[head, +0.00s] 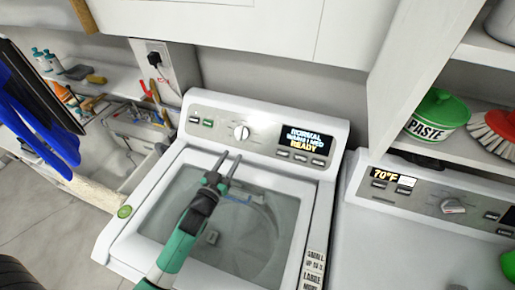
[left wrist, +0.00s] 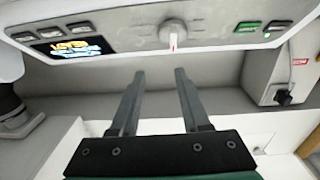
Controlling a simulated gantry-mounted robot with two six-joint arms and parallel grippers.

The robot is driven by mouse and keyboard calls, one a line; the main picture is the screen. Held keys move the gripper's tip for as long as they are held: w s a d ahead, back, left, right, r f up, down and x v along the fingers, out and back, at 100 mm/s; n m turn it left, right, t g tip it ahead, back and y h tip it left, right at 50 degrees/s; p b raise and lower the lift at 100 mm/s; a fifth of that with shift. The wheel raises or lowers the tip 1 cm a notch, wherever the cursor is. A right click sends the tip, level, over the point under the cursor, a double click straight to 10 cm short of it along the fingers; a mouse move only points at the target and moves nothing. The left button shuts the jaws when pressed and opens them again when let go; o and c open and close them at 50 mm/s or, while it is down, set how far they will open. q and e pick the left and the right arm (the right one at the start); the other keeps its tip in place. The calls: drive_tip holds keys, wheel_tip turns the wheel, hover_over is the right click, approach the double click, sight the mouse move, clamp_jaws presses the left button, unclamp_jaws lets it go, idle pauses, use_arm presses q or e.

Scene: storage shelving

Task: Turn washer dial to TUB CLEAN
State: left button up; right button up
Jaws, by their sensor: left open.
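The washer (head: 131,213) is a white top loader with a clear lid and a grey control panel. Its dial (head: 241,132) is a round white knob left of the panel's middle. It also shows in the left wrist view (left wrist: 173,35), where the panel appears upside down. The lit display (head: 306,139) reads NORMAL on top and READY at the bottom; the middle line is hard to read. My left gripper (head: 229,158) is open and empty, over the lid just in front of the dial and apart from it. Its two fingers (left wrist: 158,75) point toward the panel in the left wrist view.
Buttons flank the dial, one of them green (head: 208,123). A second machine (head: 420,240) with a display reading 70°F stands at the right. A green pot labelled PASTE (head: 437,113) and a red brush (head: 494,130) sit on a shelf above it. Cabinets hang over the washer.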

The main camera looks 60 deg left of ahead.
sight(240, 132)
use_arm(q)
drive_tip(key=shift+g, duration=0.3)
drive_tip(key=x, duration=0.3)
drive_tip(key=s+a+x, duration=0.1)
drive_tip(key=x, duration=0.3)
drive_tip(key=a+b+x, duration=0.1)
drive_tip(key=x, duration=0.3)
drive_tip(key=shift+a+f, duration=0.15)
drive_tip(key=shift+f, duration=0.15)
clamp_jaws()
